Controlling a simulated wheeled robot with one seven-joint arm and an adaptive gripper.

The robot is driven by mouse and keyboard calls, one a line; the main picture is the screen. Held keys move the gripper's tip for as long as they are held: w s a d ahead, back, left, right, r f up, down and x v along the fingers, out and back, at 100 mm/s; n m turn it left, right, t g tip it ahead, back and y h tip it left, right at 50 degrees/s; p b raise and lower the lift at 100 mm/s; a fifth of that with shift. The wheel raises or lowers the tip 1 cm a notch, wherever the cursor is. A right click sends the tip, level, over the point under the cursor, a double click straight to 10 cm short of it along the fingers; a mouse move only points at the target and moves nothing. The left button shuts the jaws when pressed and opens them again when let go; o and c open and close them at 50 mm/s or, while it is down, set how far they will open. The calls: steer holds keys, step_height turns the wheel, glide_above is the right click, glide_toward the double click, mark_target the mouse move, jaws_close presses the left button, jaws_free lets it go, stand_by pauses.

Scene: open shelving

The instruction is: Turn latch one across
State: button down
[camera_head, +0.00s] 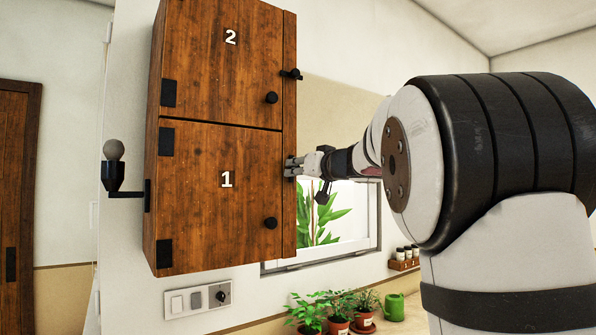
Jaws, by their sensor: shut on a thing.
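A brown wooden wall cabinet holds a lower door marked 1 (225,205) and an upper door marked 2 (222,60). Both doors are closed, each with a round black knob at its right side. My gripper (294,167) is at the strip right of door 1, level with the door's upper-middle part. It is shut on latch one, which its fingers mostly hide, so I cannot tell how the latch is turned. The black latch two (291,73) shows on the strip beside door 2, lying roughly across it.
A black wall lamp (115,178) sticks out left of the cabinet. A window (345,225) is behind my gripper. A switch panel (198,299) is under the cabinet. My arm fills the right side.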

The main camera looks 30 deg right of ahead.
steer(key=shift+m+b, duration=0.3)
steer(key=shift+b, duration=0.2)
steer(key=shift+r+m+g+y+b, duration=0.15)
steer(key=shift+m+y+b, duration=0.2)
steer(key=shift+m, duration=3.85)
steer(key=shift+m+g+y+b, duration=0.15)
steer(key=shift+m+b, duration=0.25)
steer(key=shift+m, duration=3.8)
steer(key=c, duration=1.4)
jaws_free()
